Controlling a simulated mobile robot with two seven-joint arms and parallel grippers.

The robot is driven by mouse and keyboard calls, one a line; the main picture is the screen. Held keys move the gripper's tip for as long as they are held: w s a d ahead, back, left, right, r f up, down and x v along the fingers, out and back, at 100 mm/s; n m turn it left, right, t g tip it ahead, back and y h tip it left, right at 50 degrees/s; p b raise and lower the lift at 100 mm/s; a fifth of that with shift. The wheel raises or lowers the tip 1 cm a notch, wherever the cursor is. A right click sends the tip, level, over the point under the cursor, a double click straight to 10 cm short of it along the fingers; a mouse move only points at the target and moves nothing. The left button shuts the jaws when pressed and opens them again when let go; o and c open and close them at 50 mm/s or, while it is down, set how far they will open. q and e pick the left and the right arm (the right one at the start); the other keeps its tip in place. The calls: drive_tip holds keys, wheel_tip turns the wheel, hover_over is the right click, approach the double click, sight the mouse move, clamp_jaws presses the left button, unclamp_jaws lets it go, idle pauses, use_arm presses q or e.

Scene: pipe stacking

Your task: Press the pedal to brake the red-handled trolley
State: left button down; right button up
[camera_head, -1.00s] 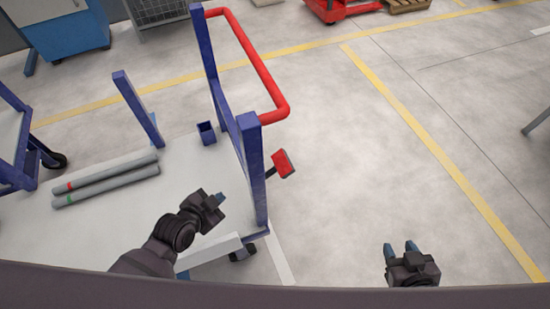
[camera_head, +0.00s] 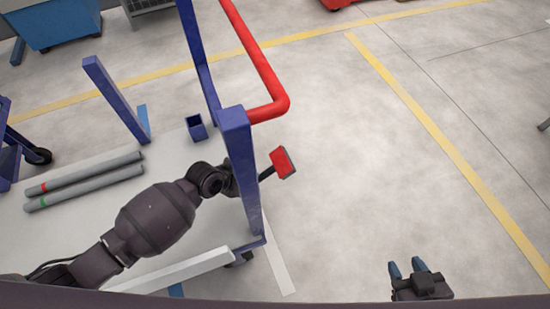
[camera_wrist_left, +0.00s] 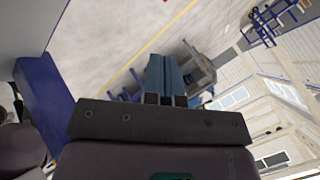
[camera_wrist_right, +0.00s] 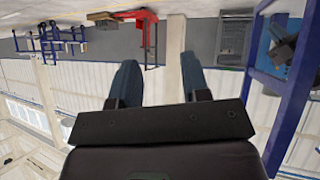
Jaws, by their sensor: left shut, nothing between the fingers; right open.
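The trolley has blue posts (camera_head: 248,202), a red handle (camera_head: 262,68) and a pale deck. The red pedal (camera_head: 283,162) sticks out on a dark lever, just right of the near handle post. My left arm crosses over the deck, and its wrist is beside that post's left side. The left fingers are hidden in the head view; in the left wrist view the left gripper (camera_wrist_left: 166,72) is shut and empty. No contact with the pedal is visible. My right gripper (camera_head: 407,266) is open and empty over the floor, lower right; it also shows in the right wrist view (camera_wrist_right: 156,85).
Two grey pipes (camera_head: 85,180), with red and green bands, lie on the deck. A small blue socket (camera_head: 196,127) and a blue post (camera_head: 116,98) stand behind. Another blue trolley (camera_head: 8,150) is at left. The floor right of the pedal is clear.

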use_arm(q)
drive_tip(key=w+d+f+m+g+b, duration=0.1)
drive_tip(key=w+f+m+g+b, duration=0.1)
drive_tip(key=w+f+m+b, duration=0.3)
drive_tip(key=w+f+m, duration=0.1)
drive_tip(key=w+m, duration=0.2)
drive_tip(key=w, duration=0.2)
drive_tip(key=shift+w+d+g+y, duration=0.15)
drive_tip(key=shift+w+g+y, duration=0.2)
drive_tip(key=shift+g+y, duration=0.05)
use_arm(e)
drive_tip(key=f, duration=0.1)
drive_tip(key=w+f, duration=0.1)
drive_tip(key=f+n, duration=0.1)
drive_tip(key=shift+w+a+f+g, duration=0.2)
drive_tip(key=shift+a+g, duration=0.05)
drive_tip(key=shift+g, duration=0.05)
drive_tip(key=shift+s, duration=0.1)
